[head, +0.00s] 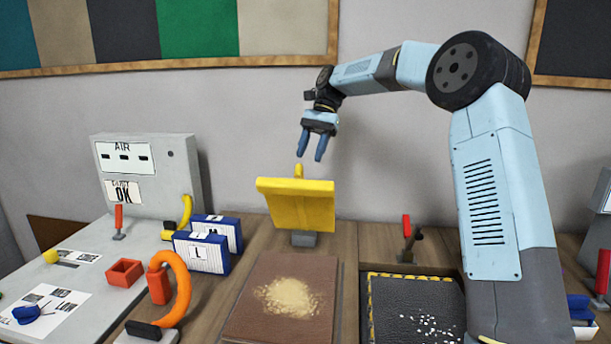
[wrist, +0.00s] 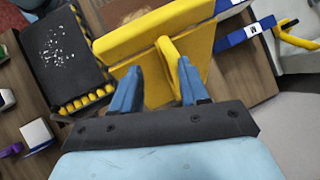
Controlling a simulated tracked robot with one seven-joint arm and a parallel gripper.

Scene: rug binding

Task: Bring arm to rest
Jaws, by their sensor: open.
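My gripper (head: 313,143) is at the end of my light-blue arm, raised in front of the grey wall. Its two blue fingers point down, apart and empty. In the head view it is just above a yellow tilted plate (head: 296,206) with a yellow handle loop (head: 299,171), on a grey stand (head: 303,239). In the wrist view the open fingers (wrist: 156,90) appear on either side of the yellow handle (wrist: 167,55) as seen from above. The head view shows a gap between the fingertips and the handle.
A brown mat (head: 248,318) with tan powder (head: 289,297) lies before the stand. A black tray (head: 384,318) with white bits is to its right. Blue-and-white boxes (head: 201,253), an orange hose (head: 185,295) and a grey AIR panel (head: 150,195) stand left. A red-handled clamp (head: 407,226) stands right.

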